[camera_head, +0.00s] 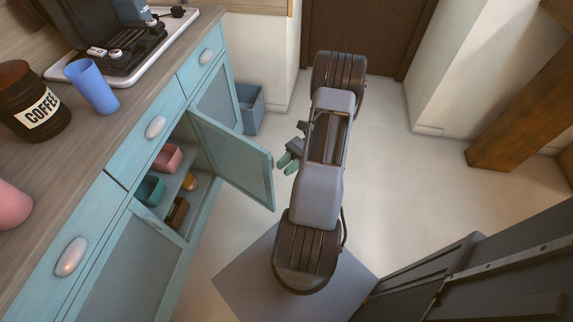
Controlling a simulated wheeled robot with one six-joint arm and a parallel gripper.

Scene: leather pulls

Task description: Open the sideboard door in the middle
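The sideboard (112,222) is light blue with a wooden top and stands on the left. Its middle door (236,160) is swung wide open into the room, hinged on its far side. Inside the compartment are a pink bowl (168,157), a teal cup (151,190) and small brown items. My gripper (287,162) has green fingertips and is just right of the door's free edge, apart from it as far as I can see. Its fingers look slightly apart with nothing between them.
A blue-grey bin (250,108) stands beyond the sideboard. On top are a coffee jar (34,101), a blue cup (92,87) and a coffee machine (118,45) on a tray. A wooden post (525,115) is at right. Pale floor between is free.

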